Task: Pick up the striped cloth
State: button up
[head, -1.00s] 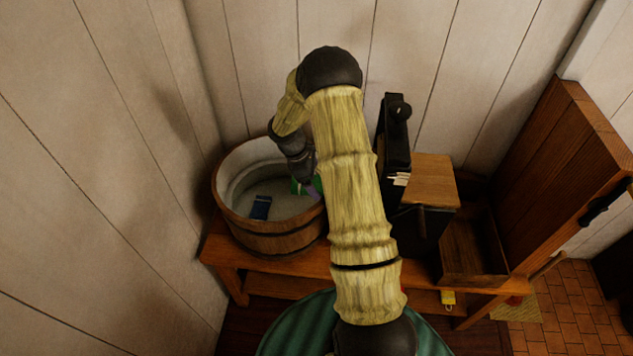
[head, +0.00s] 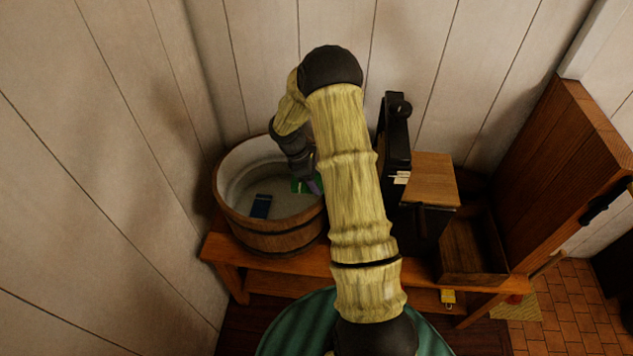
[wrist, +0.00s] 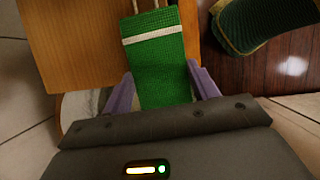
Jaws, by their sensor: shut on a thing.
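The striped cloth (wrist: 158,62) is green with a white band across it and pale cords at its far end in the wrist view. My gripper (wrist: 161,84) is shut on it, with one purple finger on each side of the cloth. In the head view a small green patch, likely the cloth (head: 298,186), shows inside the right part of the wooden tub (head: 265,238), beside my gripper (head: 314,186). My arm hides much of that area, so I cannot tell whether the cloth touches the tub.
A dark blue block-like thing (head: 261,206) is in the tub. The tub stands on a wooden bench (head: 320,264). A black object with a knob (head: 395,140), a small wooden top (head: 432,178) and an open wooden box (head: 470,240) are to the right. Plank walls stand close behind and left.

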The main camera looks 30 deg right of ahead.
notch_tip(320, 180, up, 10)
jog(key=b, duration=0.2)
dwell(0.3)
dwell(0.4)
